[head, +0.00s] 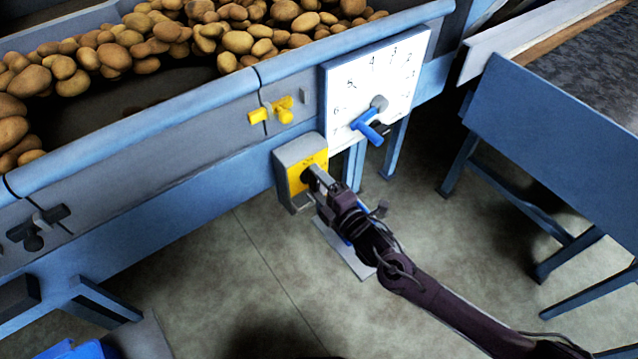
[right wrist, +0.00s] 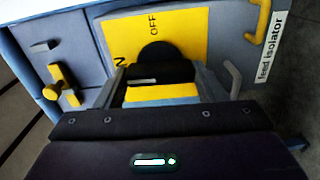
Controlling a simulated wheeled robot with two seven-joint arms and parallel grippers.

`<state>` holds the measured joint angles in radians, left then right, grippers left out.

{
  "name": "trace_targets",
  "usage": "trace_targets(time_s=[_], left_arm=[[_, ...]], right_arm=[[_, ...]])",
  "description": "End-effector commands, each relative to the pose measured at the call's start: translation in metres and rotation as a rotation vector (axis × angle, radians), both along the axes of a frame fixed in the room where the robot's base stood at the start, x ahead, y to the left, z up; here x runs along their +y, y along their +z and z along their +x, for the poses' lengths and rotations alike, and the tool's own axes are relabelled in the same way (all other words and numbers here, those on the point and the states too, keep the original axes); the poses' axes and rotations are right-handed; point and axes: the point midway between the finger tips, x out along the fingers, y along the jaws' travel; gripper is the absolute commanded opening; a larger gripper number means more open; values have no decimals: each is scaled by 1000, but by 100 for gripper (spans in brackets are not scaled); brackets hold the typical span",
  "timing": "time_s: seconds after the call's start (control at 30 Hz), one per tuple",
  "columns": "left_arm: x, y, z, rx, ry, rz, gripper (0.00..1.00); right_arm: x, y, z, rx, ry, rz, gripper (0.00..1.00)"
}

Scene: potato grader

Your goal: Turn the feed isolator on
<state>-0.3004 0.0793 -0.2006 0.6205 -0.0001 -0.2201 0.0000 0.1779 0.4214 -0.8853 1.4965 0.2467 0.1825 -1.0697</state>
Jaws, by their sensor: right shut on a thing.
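My right gripper (head: 313,176) is shut on the knob, with a finger on each side in the wrist view (right wrist: 162,87). My left gripper is not in view.
A white dial (head: 345,72) with a blue handle (head: 367,130) hangs just above the isolator. A yellow handle (head: 272,110) and a black one (head: 38,232) are on the blue machine front. Potatoes (head: 237,42) fill the bed above. A blue frame (head: 545,135) stands right.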

Motion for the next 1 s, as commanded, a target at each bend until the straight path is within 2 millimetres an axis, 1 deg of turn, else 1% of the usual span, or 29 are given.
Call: trace_targets(time_s=[0.23, 0.67, 0.7, 0.83, 1.0], left_arm=[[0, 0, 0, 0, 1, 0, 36], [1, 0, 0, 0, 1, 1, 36], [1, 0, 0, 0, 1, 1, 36], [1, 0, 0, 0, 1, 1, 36], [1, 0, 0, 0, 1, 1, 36]], right_arm=[[0, -1, -1, -28, 1, -42, 40], [0, -1, -1, -32, 1, -49, 41], [0, -1, -1, -32, 1, -49, 69], [0, -1, 0, -32, 1, -47, 85], [0, -1, 0, -32, 1, -46, 85]])
